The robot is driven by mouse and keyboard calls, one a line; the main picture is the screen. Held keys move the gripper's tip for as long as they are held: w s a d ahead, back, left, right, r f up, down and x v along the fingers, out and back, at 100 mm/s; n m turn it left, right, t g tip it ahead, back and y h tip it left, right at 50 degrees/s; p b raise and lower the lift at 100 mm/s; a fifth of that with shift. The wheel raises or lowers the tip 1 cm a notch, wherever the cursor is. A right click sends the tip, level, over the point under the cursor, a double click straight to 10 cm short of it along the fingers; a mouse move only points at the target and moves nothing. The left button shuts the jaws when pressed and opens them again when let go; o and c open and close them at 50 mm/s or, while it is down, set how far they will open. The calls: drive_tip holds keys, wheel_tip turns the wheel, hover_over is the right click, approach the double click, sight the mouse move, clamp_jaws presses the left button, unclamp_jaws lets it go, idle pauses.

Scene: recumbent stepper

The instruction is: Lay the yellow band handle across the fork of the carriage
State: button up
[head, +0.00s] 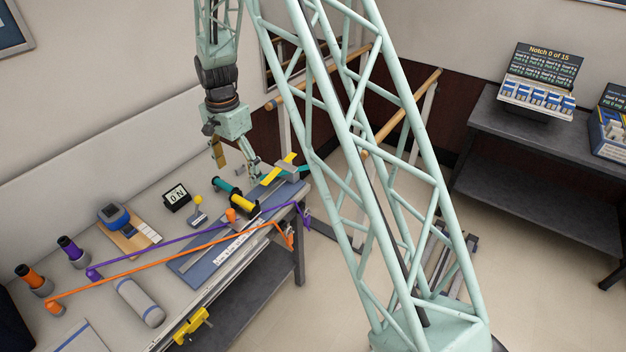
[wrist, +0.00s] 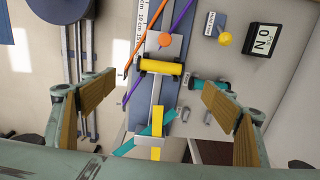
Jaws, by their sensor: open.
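The yellow band handle (head: 243,205), a cylinder with dark ends, is on the blue rail board near the table's right end. In the wrist view the yellow handle (wrist: 161,67) lies crosswise over a grey metal part of the carriage (wrist: 176,46), beside an orange knob (wrist: 165,39). I cannot tell whether it rests in the fork. A teal handle (head: 226,187) lies beside it; in the wrist view my right finger partly covers it. My gripper (head: 238,172) is open and empty above the handles. In the wrist view its fingers (wrist: 160,82) stand wide, either side of the rail line.
Purple (head: 190,240) and orange (head: 170,265) bands stretch along the table. A force display (head: 176,196) and yellow-knobbed switch (head: 198,212) stand left of the handles. Crossed yellow and teal strips (head: 280,170) are at the table's end. A yellow clamp (head: 193,325) grips the front edge.

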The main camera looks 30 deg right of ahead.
drive_tip(key=s+r+n+t, duration=0.1)
drive_tip(key=s+r+n, duration=0.2)
drive_tip(key=s+r, duration=0.9)
drive_tip(key=s+r+n+t, duration=0.1)
drive_tip(key=s+r+n, duration=0.2)
drive_tip(key=s+r, duration=0.85)
drive_tip(key=s+r+n+t, duration=0.1)
drive_tip(key=s+r+n, duration=0.2)
drive_tip(key=s, duration=1)
drive_tip(key=s+r+n, duration=0.4)
drive_tip(key=s+r, duration=0.3)
drive_tip(key=s, duration=0.7)
drive_tip(key=shift+s+r+t, duration=0.25)
drive_tip(key=shift+r+t, duration=0.1)
drive_tip(key=shift+t, duration=0.05)
drive_tip(key=shift+w, duration=0.1)
